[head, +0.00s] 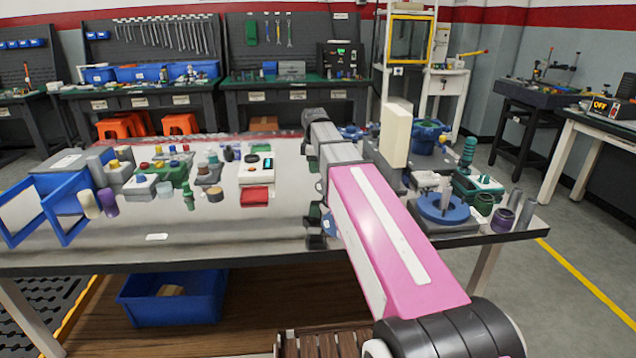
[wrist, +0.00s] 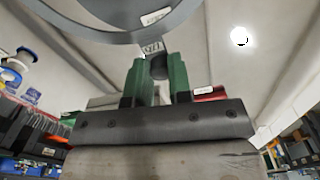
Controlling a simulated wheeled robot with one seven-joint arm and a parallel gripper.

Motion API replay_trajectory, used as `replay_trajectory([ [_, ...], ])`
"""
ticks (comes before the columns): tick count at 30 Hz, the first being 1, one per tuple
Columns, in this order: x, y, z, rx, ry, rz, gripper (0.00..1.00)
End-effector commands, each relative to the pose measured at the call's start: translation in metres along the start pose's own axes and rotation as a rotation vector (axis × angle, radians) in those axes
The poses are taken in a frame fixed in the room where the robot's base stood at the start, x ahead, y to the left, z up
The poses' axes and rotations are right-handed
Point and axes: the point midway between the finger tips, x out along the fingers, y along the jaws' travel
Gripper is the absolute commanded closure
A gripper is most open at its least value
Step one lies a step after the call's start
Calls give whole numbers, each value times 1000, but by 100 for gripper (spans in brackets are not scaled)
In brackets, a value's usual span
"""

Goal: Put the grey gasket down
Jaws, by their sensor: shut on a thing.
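In the wrist view, my gripper (wrist: 156,72) has two green fingers, closed on a dark grey rounded piece (wrist: 158,67), which I take to be the grey gasket. A large grey ring (wrist: 75,28) with a white label crosses the top of this view and is cut off by the edge. In the head view my pink arm reaches over the workbench (head: 240,258), and I cannot make out the fingertips or the held piece there.
Left of my arm stand a blue frame (head: 62,215), small coloured fittings and a red box (head: 256,197). The bench's front strip left of my arm is mostly clear, with a white label (head: 157,237).

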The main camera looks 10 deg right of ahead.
Motion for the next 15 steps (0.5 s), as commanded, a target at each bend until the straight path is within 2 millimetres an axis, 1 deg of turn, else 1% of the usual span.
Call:
replay_trajectory([
  [1,9,-1,0,0,0,-1,100],
  [3,18,-1,0,0,0,-1,100],
  [10,34,-1,0,0,0,0,100],
  [15,56,-1,0,0,0,-1,100],
])
